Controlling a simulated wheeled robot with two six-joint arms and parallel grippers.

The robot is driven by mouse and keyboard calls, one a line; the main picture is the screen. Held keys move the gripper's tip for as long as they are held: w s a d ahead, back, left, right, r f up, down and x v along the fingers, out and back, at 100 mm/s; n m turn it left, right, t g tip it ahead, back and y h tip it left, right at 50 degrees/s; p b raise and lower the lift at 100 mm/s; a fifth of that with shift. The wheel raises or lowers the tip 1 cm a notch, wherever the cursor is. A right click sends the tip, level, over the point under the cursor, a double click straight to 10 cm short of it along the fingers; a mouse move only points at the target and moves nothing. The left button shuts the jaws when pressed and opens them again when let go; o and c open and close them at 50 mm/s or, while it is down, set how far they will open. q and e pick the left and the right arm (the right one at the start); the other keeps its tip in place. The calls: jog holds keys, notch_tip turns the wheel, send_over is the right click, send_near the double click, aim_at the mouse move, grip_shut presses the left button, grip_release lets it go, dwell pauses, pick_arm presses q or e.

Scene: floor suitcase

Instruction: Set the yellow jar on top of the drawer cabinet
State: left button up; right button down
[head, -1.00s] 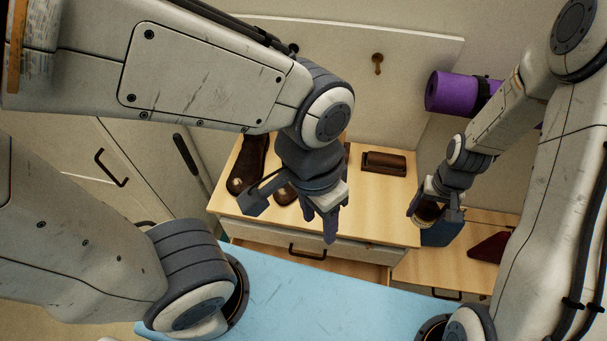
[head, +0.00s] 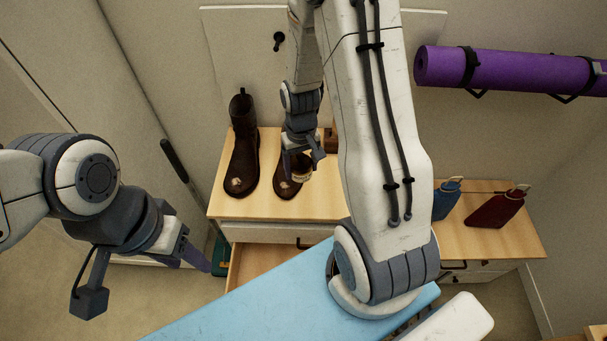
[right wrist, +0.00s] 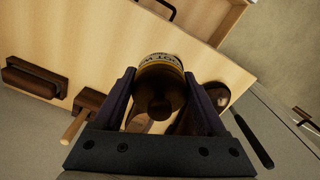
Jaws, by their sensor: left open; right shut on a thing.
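The jar (head: 302,174) is dark with a pale yellow label band. My right gripper (head: 296,166) is shut on it, over the drawer cabinet's wooden top (head: 262,205) beside the boots. The jar also shows between both fingers in the right wrist view (right wrist: 160,80), with the wooden top beyond it. I cannot tell whether its base touches the top. A drawer (head: 250,262) under the top stands open.
Two dark boots (head: 242,160) stand on the cabinet top. In the right wrist view, a brown brush (right wrist: 35,78) lies there too. A blue flask (head: 447,198) and a red flask (head: 497,208) are on the lower surface at right. A purple roll (head: 510,70) hangs on the wall.

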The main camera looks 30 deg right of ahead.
jog(key=s+d+f+m+b, duration=0.4)
jog(key=s+d+m+b, duration=0.2)
jog(key=s+d+b, duration=0.75)
jog(key=w+f, duration=0.2)
jog(key=w, duration=0.2)
jog(key=w+a+f+p, duration=0.1)
jog(key=w+f, duration=0.1)
jog(key=w, duration=0.2)
jog(key=w+a+f+p, duration=0.1)
jog(key=w+f, duration=0.1)
jog(key=w, duration=0.2)
jog(key=shift+f, duration=0.2)
notch_tip(320, 180, down, 4)
jog(key=shift+f+p, duration=0.1)
jog(key=shift+p, duration=0.25)
pick_arm(q)
notch_tip(320, 180, down, 13)
pick_arm(e)
jog(key=shift+w, duration=0.1)
pick_arm(q)
jog(key=shift+w, duration=0.1)
pick_arm(e)
jog(key=shift+f, duration=0.15)
grip_release()
pick_arm(q)
jog(key=shift+f, duration=0.1)
